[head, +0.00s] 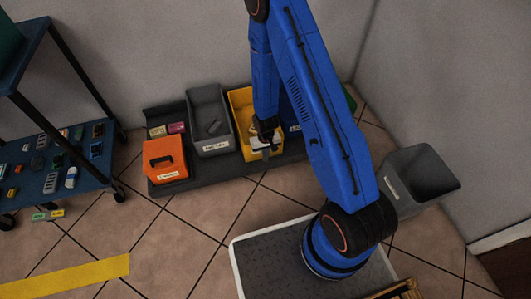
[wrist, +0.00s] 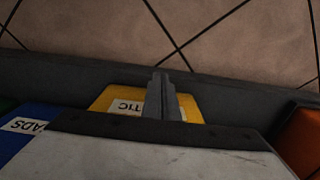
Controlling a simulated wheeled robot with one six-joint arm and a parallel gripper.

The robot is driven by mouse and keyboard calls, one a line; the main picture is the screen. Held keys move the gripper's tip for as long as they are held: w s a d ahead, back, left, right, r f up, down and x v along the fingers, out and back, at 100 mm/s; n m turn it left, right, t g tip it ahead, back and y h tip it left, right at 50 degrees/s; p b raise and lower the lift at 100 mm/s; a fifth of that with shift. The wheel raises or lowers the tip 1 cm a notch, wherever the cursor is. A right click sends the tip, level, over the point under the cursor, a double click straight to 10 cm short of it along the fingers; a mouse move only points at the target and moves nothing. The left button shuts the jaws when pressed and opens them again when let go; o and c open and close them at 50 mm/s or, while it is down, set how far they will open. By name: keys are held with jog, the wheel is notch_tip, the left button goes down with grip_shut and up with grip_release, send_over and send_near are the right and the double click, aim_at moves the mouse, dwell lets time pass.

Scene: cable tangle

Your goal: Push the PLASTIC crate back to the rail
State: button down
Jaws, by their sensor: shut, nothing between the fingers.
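The PLASTIC crate is the yellow crate (head: 238,103) in the row on the floor, between a grey crate and a blue one. Its front end lies closer to the board's front edge than the grey crate's does. Its white label, reading "TIC" upside down, shows in the wrist view on the yellow front (wrist: 103,101). My gripper (head: 268,147) is at the front end of this crate. Its fingers (wrist: 160,90) are shut together and empty, and they cover part of the label. I cannot tell whether they touch the crate. My arm hides much of its right side.
A dark board (head: 225,172) lies under the crates. The grey crate (head: 209,115) is left of the yellow one, and an orange box (head: 165,160) sits further forward. A blue crate (wrist: 40,112) is on the other side. A grey bin (head: 412,180) stands right. Tiled floor in front is clear.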

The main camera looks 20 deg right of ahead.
jog(key=shift+w+f, duration=1.15)
jog(key=shift+w, duration=0.85)
jog(key=w, duration=0.9)
